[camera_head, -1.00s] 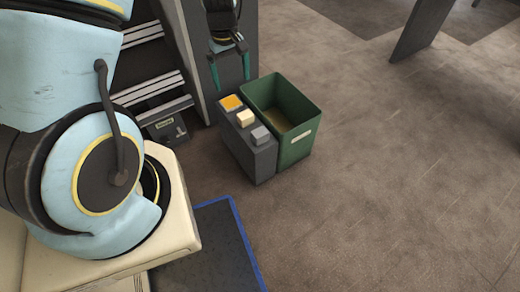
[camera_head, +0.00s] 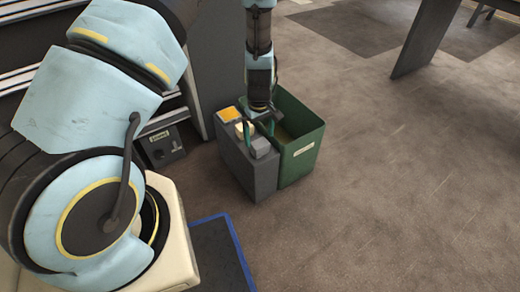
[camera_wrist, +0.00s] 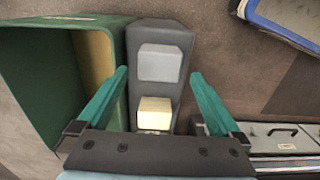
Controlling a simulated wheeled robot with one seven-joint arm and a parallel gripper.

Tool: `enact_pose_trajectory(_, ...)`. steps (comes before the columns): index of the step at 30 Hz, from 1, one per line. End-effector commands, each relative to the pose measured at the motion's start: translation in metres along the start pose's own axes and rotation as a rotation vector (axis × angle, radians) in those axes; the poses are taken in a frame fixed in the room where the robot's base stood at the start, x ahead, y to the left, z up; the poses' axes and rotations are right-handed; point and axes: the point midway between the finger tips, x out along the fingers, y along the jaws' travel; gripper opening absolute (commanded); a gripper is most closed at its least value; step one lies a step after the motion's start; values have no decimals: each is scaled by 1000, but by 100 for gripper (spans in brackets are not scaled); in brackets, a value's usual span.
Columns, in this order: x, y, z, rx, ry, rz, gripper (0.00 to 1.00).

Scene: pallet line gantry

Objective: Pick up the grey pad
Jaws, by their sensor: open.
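The grey pad (camera_head: 260,147) sits on the near end of a dark narrow stand (camera_head: 262,178). In the wrist view the grey pad (camera_wrist: 160,63) lies ahead of the fingertips, with nothing on it. My gripper (camera_head: 258,132) is over the stand, pointing down, with its green fingers apart. In the wrist view my gripper (camera_wrist: 159,72) is open and empty, its fingers either side of the stand. A cream block (camera_wrist: 154,108) lies between the fingers, nearer the palm than the grey pad. The cream block (camera_head: 244,129) is partly hidden in the head view.
An orange-topped pad (camera_head: 230,115) is at the stand's far end. A green open bin (camera_head: 301,157) stands right beside the stand. A dark rack (camera_head: 190,60) is to the left, and a blue-edged mat (camera_head: 219,250) lies in front. The floor to the right is clear.

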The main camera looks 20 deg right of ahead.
Motion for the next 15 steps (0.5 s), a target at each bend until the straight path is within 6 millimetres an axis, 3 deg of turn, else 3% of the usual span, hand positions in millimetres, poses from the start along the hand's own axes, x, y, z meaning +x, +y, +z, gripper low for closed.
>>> enact_pose_trajectory(9,45,1,3,1,-2,-1,100)
enact_pose_trajectory(15,47,1,3,2,-1,0,100)
